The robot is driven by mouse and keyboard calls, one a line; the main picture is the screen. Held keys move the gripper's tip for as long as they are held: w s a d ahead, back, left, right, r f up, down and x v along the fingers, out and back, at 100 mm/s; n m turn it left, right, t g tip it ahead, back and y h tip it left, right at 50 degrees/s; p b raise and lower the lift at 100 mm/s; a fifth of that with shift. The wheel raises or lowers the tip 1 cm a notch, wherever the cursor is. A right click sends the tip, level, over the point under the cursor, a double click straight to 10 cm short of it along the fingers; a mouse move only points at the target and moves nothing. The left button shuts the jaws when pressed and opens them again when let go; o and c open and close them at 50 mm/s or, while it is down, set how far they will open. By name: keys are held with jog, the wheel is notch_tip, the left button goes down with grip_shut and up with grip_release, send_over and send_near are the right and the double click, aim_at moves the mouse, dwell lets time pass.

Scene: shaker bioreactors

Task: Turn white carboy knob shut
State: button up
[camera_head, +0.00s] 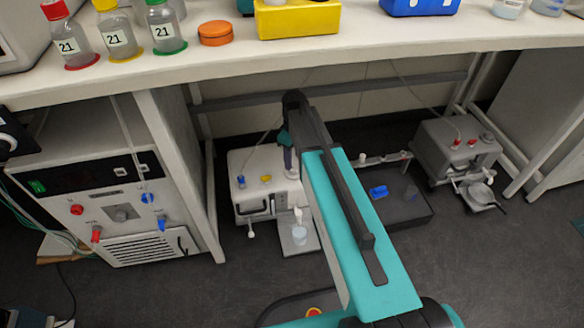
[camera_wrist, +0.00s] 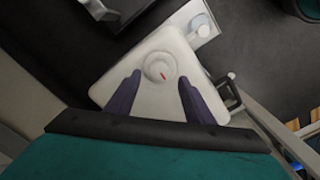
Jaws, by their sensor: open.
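The white carboy (camera_head: 262,192) stands on the floor under the bench. In the wrist view its white top (camera_wrist: 128,78) fills the middle. The round white knob (camera_wrist: 158,64) with a short slanted red mark sits on that top. My gripper (camera_wrist: 160,77) is open, with its two purple fingers apart. In the picture the fingertips lie to the lower left and lower right of the knob; I cannot tell their height above it. In the head view my gripper (camera_head: 289,161) is over the carboy's right part, and I cannot make out the white knob there.
A dark box (camera_head: 400,208) and a grey carboy (camera_head: 455,150) stand to the right. The bench edge (camera_head: 400,50) hangs above.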

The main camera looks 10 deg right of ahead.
aim_at(293, 168)
jog(key=shift+f+b, duration=0.6)
jog(key=shift+f, duration=1.65)
jog(key=c, duration=1)
jog(key=shift+a, duration=0.25)
jog(key=shift+c, duration=0.3)
jog(key=shift+d, duration=0.15)
